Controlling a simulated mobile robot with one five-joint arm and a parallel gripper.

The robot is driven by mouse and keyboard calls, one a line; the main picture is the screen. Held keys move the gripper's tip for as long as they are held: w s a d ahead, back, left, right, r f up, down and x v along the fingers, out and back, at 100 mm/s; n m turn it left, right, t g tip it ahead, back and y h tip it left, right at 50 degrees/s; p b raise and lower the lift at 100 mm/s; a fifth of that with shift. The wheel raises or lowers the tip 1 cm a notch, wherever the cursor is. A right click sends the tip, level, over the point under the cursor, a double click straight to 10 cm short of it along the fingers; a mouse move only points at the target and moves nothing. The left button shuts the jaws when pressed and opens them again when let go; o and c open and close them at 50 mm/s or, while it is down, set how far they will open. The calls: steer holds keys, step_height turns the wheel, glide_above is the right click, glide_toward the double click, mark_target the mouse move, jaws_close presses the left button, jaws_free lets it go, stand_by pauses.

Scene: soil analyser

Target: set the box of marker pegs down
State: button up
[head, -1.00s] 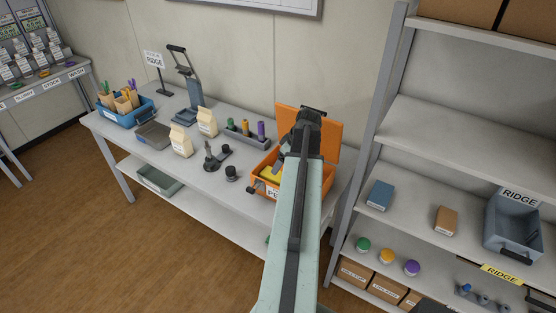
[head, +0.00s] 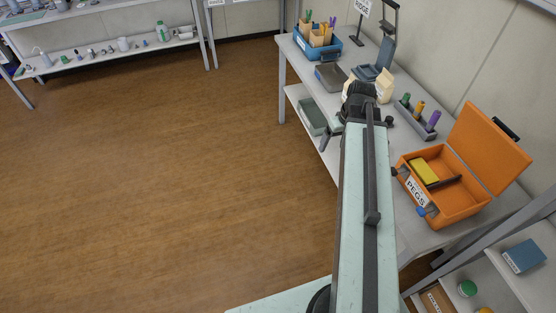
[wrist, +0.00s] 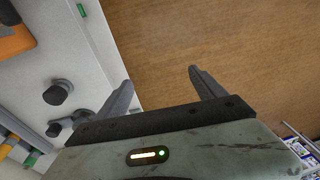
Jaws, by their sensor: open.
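The orange peg box (head: 460,207), with a "PEGS" label on its front, stands on the right part of the bench top. Its lid (head: 489,147) is open and tilted back, and a yellow block (head: 425,171) lies inside. A corner of the box also shows at the upper left of the wrist view (wrist: 14,38). My gripper (wrist: 160,78) is open and empty, with bare floor between its fingers. It is apart from the box, near the bench's front edge. In the head view my arm hides most of the fingers.
The bench (head: 413,232) also bears a peg rack (head: 417,122), a blue bin (head: 318,43), a grey tray (head: 331,77) and a press (head: 382,55). Dark knobbed pieces (wrist: 57,93) stand near my gripper. Shelving (head: 519,279) is at lower right. The floor (head: 160,180) at left is open.

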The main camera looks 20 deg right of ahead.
steer(key=a+g+h, duration=0.1)
steer(key=a, duration=2.4)
steer(key=shift+f+g, duration=0.2)
steer(key=shift+g, duration=0.1)
